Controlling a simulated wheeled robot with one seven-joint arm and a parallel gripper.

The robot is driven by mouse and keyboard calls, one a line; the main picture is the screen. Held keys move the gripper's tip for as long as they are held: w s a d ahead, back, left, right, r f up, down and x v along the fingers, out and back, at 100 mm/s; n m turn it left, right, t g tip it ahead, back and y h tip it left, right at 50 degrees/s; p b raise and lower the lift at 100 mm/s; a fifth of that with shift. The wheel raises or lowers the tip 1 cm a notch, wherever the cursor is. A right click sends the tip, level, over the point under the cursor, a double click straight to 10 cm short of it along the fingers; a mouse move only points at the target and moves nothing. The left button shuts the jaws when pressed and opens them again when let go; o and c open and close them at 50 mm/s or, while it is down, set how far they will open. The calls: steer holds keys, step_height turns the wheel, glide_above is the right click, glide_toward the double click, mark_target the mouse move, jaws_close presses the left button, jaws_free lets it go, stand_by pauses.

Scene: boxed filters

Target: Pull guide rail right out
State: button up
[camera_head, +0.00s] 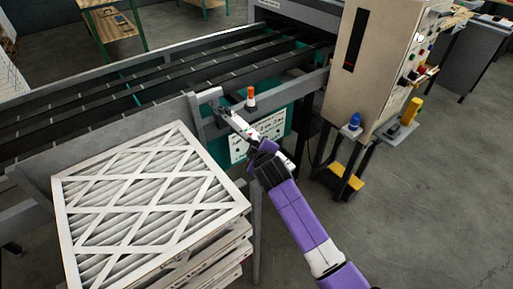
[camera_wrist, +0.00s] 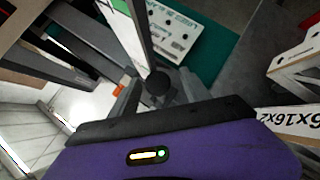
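The grey guide rail (camera_head: 165,118) runs along the near side of the conveyor in the head view. A pale bracket (camera_head: 208,95) stands at its right part, close to my gripper (camera_head: 230,117). In the wrist view, a pale bar (camera_wrist: 128,30) runs down to a dark round knob (camera_wrist: 157,82). The knob lies between the fingers of my gripper (camera_wrist: 157,92), which look spread with gaps on both sides. I cannot tell whether a finger touches the knob. The fingertips are small and partly hidden in the head view.
A stack of boxed filters (camera_head: 150,195) stands left of my arm, close to the rail. An orange-and-white beacon (camera_head: 250,97) stands just right of my gripper. A beige machine cabinet (camera_head: 375,70) is at the right. The floor at lower right is clear.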

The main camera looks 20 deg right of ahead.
steer(key=shift+r, duration=0.2)
step_height(320, 180, up, 20)
steer(key=b, duration=0.2)
stand_by(0.4)
steer(key=shift+f, duration=0.1)
steer(key=shift+c, duration=0.2)
